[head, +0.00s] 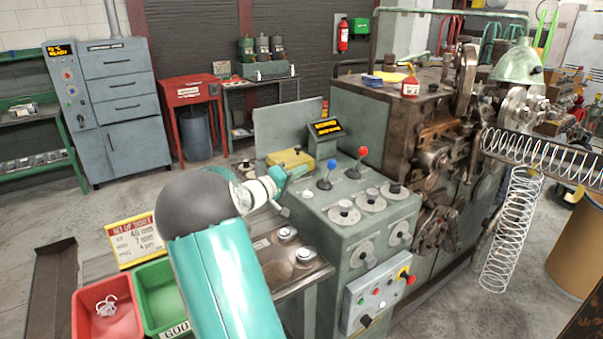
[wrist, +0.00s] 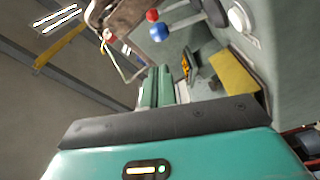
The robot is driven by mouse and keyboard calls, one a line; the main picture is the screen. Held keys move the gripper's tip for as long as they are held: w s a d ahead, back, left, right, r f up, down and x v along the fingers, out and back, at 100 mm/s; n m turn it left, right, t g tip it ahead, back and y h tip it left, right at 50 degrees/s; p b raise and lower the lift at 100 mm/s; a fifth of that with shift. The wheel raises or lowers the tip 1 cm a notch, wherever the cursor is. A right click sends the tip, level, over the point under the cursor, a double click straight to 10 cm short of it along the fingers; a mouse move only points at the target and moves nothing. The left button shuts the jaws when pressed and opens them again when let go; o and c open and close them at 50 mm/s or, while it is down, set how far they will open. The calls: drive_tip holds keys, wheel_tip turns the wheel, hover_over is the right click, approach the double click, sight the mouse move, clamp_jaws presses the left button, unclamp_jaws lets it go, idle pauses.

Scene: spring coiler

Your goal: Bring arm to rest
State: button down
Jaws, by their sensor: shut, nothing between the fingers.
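My arm reaches up from the bottom of the head view. My gripper (head: 298,171) is small there, partly hidden by my own wrist, beside the green machine console (head: 345,213). In the wrist view my gripper's two green fingers (wrist: 157,88) lie together with nothing between them. The blue-knobbed lever (head: 325,174) and red-knobbed lever (head: 361,154) stand on the console top, apart from the fingers. A small display (head: 326,127) with orange text stands behind them.
A yellow box (head: 290,158) sits close behind my gripper. A red bin (head: 106,310) holding a small spring and a green bin (head: 158,295) stand at lower left. Large coiled springs (head: 510,232) hang at right. Open floor lies at left.

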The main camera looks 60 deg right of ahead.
idle(0.5)
drive_tip(key=s+a+n+t+y, duration=0.2)
drive_tip(key=a+y, duration=0.4)
drive_tip(key=a, duration=1.3)
drive_tip(key=s+a+n+t+y, duration=0.2)
drive_tip(key=a+n+t+y, duration=0.2)
drive_tip(key=a, duration=1.6)
drive_tip(key=s+a+n+t+y, duration=0.3)
drive_tip(key=a+t+y, duration=0.3)
drive_tip(key=a, duration=1.4)
drive_tip(key=shift+r+y, duration=0.25)
drive_tip(key=shift+y, duration=0.55)
drive_tip(key=shift+s, duration=0.1)
